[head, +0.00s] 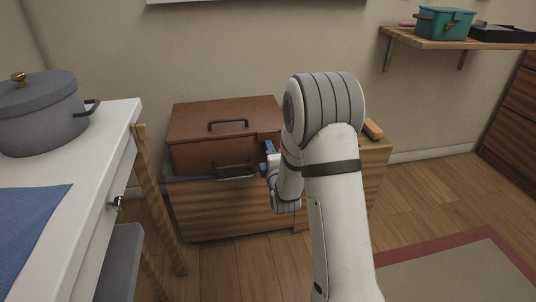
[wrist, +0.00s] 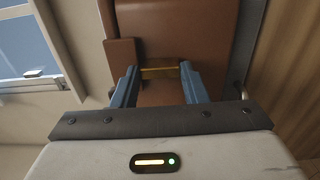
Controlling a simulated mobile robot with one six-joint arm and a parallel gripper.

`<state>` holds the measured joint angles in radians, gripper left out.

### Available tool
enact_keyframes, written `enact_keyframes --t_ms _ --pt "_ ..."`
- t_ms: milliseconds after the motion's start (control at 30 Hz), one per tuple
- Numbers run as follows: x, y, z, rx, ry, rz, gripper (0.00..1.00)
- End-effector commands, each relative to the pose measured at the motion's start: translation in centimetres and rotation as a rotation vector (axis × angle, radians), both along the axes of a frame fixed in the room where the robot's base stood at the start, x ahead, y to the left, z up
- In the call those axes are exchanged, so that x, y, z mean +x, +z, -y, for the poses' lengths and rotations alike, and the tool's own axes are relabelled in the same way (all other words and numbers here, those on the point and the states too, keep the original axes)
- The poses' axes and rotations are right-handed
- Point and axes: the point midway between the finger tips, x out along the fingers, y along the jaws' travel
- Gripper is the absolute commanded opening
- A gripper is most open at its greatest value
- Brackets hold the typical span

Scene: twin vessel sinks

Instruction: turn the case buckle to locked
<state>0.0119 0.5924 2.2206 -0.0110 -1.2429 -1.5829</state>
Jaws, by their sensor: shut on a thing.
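My gripper (head: 270,150) is at the case's right end, partly hidden by my arm. In the wrist view, the blue fingers of my gripper (wrist: 158,74) are shut on a brass-coloured bar, the case buckle (wrist: 160,73), against the brown case (wrist: 185,25). The buckle is hidden in the head view. I cannot tell from these frames whether it is locked.
The wooden cabinet (head: 235,222) bears the case; a yellow-brown object (head: 373,129) lies at its right end. A white counter (head: 115,125) with a grey pot (head: 45,115) stands at left. A shelf (head: 440,43) with a teal box (head: 443,24) hangs at upper right. Floor at right is mostly clear.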

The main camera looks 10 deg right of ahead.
Motion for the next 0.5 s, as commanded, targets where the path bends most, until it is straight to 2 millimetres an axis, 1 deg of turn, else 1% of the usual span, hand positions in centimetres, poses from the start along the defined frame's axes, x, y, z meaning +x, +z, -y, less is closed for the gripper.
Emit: enact_keyframes --t_ms 33,67,100,300,333,500 --pt "0.01 -0.02 0.03 -0.001 -0.001 0.000 0.17" --pt "0.01 -0.02 0.03 -0.001 -0.001 0.000 0.41" --pt "0.01 -0.02 0.03 -0.001 -0.001 0.000 0.44" --pt "0.00 -0.02 0.02 0.000 0.000 0.000 0.60" --pt "0.00 -0.01 0.01 0.000 0.000 0.000 0.62" --pt "0.00 -0.01 0.01 0.000 0.000 0.000 0.62"
